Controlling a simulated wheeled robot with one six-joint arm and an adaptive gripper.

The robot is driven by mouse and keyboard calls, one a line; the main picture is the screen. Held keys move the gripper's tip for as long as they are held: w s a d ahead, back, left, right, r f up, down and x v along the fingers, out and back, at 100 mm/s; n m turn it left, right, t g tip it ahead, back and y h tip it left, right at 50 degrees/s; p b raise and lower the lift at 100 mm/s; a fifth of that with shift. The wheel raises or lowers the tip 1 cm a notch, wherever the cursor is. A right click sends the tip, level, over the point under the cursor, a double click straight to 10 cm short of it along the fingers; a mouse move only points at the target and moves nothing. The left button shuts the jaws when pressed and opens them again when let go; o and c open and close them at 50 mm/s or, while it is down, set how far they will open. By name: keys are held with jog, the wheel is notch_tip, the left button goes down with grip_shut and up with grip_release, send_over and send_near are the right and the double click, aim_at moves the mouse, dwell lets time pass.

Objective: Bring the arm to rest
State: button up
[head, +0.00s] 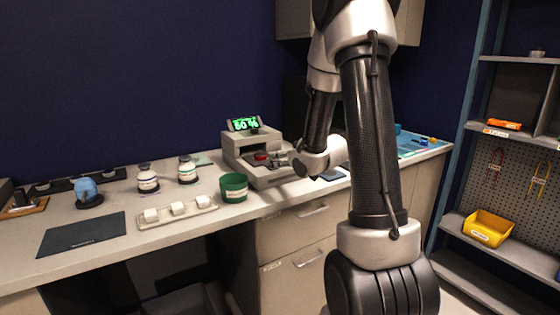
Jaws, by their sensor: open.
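My arm rises in the right middle of the head view, bends over at the top and comes back down to the counter. My gripper (277,159) is at its end, small in the picture, low over the front part of a grey device (247,146) with a lit green display. It points left and is open. A red round thing (261,156) is on the device just by the fingertips. I cannot tell whether the fingers touch it. My own forearm and wrist hide part of the counter behind them.
On the counter (180,238) stand a green cup (233,187), a tray with white blocks (178,212), two white jars (187,170), a blue item (86,191) and a dark mat (82,234). Shelving with a yellow bin (487,230) is at right. A wall cabinet (294,20) hangs behind the arm.

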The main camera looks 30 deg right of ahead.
jog(key=shift+s+r, duration=0.1)
jog(key=shift+s, duration=0.15)
dwell(0.3)
jog(key=s+d+f+g+h, duration=0.1)
jog(key=s+d+f+g, duration=0.1)
jog(key=s+f+g, duration=0.45)
jog(key=s+f+m+g+h, duration=0.1)
jog(key=s+f+m+g, duration=0.1)
jog(key=s, duration=0.7)
jog(key=s+a+r, duration=0.6)
jog(key=s+r, duration=0.2)
jog(key=s, duration=0.1)
jog(key=s+a+r+n+y, duration=0.1)
jog(key=s+a+r, duration=0.5)
jog(key=s+r, duration=0.3)
jog(key=shift+s+a+r+n+g+y, duration=0.2)
jog(key=shift+s+n+g+y, duration=0.1)
jog(key=shift+s+g, duration=0.1)
